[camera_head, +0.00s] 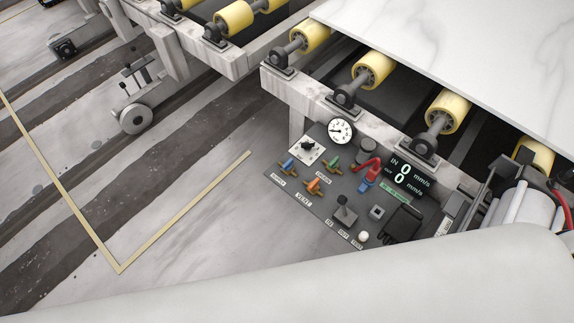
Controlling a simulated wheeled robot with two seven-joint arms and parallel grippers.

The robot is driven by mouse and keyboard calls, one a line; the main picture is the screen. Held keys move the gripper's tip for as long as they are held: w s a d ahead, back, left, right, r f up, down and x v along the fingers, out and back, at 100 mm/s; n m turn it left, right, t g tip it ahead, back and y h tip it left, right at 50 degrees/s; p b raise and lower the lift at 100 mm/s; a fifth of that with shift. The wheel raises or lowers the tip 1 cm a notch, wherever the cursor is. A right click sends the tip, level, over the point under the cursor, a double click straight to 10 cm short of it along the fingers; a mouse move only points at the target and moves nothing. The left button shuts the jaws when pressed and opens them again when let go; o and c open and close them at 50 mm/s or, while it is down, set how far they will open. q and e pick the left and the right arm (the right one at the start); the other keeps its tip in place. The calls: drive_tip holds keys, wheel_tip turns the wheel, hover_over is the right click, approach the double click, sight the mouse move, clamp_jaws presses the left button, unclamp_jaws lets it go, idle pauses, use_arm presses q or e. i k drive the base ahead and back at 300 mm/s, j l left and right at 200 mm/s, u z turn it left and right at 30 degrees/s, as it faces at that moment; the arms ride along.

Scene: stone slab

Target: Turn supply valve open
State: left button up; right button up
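A dark control panel (290,192) lies tilted below the roller conveyor, right of the picture's middle. It carries small valves with coloured handles. The blue-handled valve (289,164) is at the panel's left, above a small label (278,180) that seems to read SUPPLY. An orange-handled valve (313,186) sits by a VENT label (302,199), and a green-handled valve (332,163) is further right. Handle angles are too small to judge surely. I make out no gripper fingertips, and nothing touches the valves. A large pale surface, likely my arm, crosses the bottom.
The panel also holds a round gauge (340,131), a red lever (369,169), a black joystick (345,212) and a display (405,176) showing zeros. A white slab (470,45) lies over yellow rollers (447,111). A cylinder with red cable (525,206) stands right. Floor (190,165) left is open.

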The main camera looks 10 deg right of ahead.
sight(287, 166)
drive_tip(key=i+j, duration=0.1)
drive_tip(key=j, duration=0.3)
drive_tip(key=i+j, duration=0.1)
drive_tip(key=j, duration=0.25)
drive_tip(key=i+j+z, duration=0.1)
drive_tip(key=j, duration=0.3)
drive_tip(key=z, duration=1.55)
